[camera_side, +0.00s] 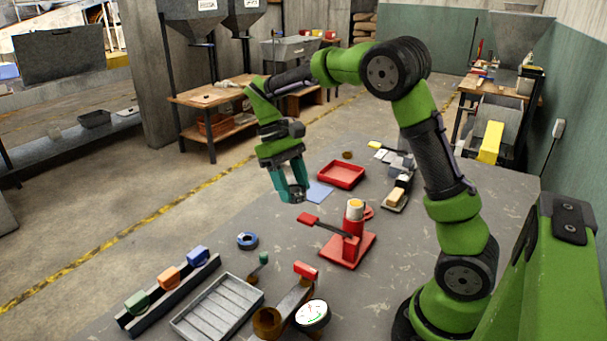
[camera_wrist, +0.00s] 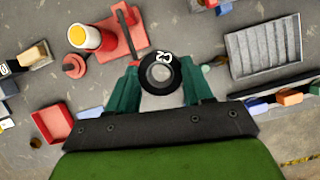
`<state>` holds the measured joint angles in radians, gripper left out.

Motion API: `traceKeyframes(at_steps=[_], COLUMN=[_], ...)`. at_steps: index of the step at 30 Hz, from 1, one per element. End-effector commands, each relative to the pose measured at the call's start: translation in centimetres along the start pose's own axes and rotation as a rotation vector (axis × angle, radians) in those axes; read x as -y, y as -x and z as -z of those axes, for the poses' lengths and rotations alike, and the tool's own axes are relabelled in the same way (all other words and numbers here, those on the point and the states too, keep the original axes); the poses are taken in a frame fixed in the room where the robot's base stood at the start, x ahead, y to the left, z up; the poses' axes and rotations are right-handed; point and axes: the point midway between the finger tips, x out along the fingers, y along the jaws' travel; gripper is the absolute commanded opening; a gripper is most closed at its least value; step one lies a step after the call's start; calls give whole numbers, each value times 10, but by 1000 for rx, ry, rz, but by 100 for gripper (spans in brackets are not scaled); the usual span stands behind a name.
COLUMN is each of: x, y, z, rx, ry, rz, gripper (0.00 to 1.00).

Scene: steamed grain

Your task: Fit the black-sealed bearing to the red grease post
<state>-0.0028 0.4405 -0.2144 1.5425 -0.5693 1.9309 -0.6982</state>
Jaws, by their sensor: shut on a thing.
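My gripper (camera_side: 292,194) is shut on the black-sealed bearing (camera_wrist: 160,73), a black ring with a pale centre and white marking. It holds the bearing between its teal fingers in the wrist view; in the side view the bearing is hardly visible. A red stand (camera_side: 347,253) with a lever carries an upright red cylinder (camera_side: 353,223) with a white and yellow top. A small red round piece (camera_wrist: 73,66) sits beside that cylinder in the wrist view. I cannot tell which of these is the grease post. The bearing is above and apart from the stand.
A blue ring (camera_side: 247,240) lies on the grey table. A slatted grey tray (camera_side: 217,308), a rack with coloured blocks (camera_side: 169,278) and a dial gauge (camera_side: 311,315) are at the front. A red tray (camera_side: 341,174) and small parts are behind.

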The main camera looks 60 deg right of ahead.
Motion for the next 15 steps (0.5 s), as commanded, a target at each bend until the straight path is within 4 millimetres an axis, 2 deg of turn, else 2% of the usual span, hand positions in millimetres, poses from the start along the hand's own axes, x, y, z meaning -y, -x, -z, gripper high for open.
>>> traceKeyframes(at_steps=[1,9,12,15], x=[-27,-154,-193,-222], y=[-6,-42,-57,-68], z=[3,4,-2,-7], rx=[7,10,6,1], ry=[-44,-98,-77,-38], rz=[14,35,30,16], gripper=[15,15,15,15])
